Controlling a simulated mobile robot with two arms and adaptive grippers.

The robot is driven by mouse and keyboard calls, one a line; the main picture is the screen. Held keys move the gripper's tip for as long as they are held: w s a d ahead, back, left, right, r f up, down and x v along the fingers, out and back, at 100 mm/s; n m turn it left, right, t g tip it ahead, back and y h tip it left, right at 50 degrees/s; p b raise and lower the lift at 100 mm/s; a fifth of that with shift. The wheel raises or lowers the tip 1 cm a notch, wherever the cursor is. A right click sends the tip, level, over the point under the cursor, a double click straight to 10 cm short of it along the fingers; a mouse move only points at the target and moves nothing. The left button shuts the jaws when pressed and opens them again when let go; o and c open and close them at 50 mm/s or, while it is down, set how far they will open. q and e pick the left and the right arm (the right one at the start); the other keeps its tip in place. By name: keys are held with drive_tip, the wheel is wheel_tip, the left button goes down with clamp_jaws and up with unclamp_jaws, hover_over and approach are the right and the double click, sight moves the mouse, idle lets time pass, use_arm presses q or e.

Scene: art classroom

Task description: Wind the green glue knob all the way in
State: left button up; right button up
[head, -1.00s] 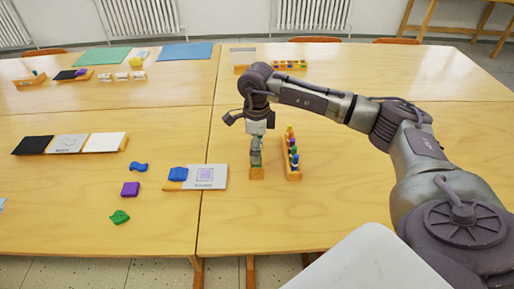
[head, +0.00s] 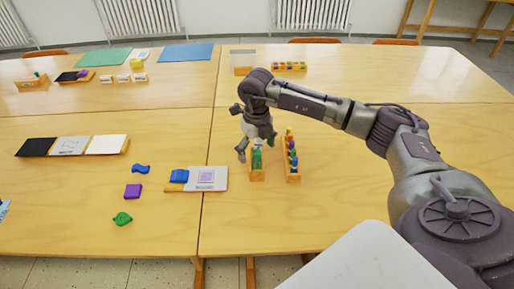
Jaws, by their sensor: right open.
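The green glue knob (head: 257,159) stands upright on a small wooden block (head: 257,176), left of a rack of coloured pieces. My right gripper (head: 256,150) comes in from the right and hangs just above and behind the knob. Its fingers are spread, one on each side of the knob's top, and it holds nothing. Whether a finger touches the knob is too small to tell. The knob's upper part is partly hidden by the gripper. My left gripper is not in view.
The wooden rack (head: 293,177) with several coloured pieces stands close on the right. A wooden tray with a grey card (head: 213,177) and blue piece (head: 179,176) lies left. Blue (head: 141,169), purple (head: 133,191) and green (head: 122,219) pieces lie farther left. The table front is clear.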

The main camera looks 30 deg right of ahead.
drive_tip(key=shift+m, duration=0.9)
drive_tip(key=c, duration=1.6)
drive_tip(key=shift+o, duration=0.2)
drive_tip(key=n+b, duration=0.1)
drive_tip(key=n, duration=0.2)
drive_tip(key=shift+n, duration=0.4)
drive_tip(key=o, duration=1.6)
drive_tip(key=shift+c, duration=0.2)
